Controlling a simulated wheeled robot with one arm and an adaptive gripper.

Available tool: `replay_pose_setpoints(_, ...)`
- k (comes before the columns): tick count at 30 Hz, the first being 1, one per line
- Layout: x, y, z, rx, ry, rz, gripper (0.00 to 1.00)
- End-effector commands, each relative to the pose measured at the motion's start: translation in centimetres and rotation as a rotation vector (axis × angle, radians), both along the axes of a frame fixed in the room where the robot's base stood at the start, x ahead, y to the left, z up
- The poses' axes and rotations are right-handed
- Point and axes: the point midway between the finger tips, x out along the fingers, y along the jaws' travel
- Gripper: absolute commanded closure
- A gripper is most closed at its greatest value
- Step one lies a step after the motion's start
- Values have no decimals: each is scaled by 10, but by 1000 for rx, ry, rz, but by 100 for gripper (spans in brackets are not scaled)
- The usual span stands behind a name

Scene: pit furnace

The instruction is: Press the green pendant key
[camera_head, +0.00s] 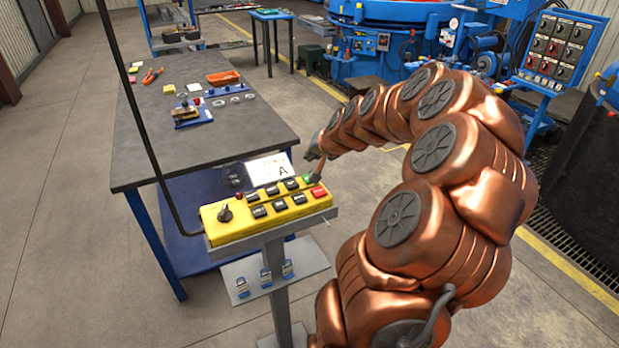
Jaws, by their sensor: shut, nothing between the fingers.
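The yellow pendant (240,231) lies on a grey stand in front of the table, with rows of black keys on its face. The green key (308,180) is at the pendant's upper right, above a red key (319,192). My copper-coloured arm reaches in from the right. My gripper (317,170) is shut and empty, with its tip pointing down right at the green key. Whether the tip touches the key or hovers just over it cannot be told from this view.
A white card marked A (269,169) stands behind the pendant. A black cable rises from the pendant's left end. The grey table (150,150) holds tools and an orange tray (223,78). A control panel (560,48) and blue furnace machinery stand at the back right.

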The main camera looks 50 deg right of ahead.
Motion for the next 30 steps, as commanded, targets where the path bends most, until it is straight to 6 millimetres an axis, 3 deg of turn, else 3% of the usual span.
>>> replay_pose_setpoints(6, 0, -2, -30, -4, -1, -2, 100)
replay_pose_setpoints(10, 0, -1, -39, -2, -2, -2, 100)
replay_pose_setpoints(30, 0, -1, -41, -1, -2, -1, 100)
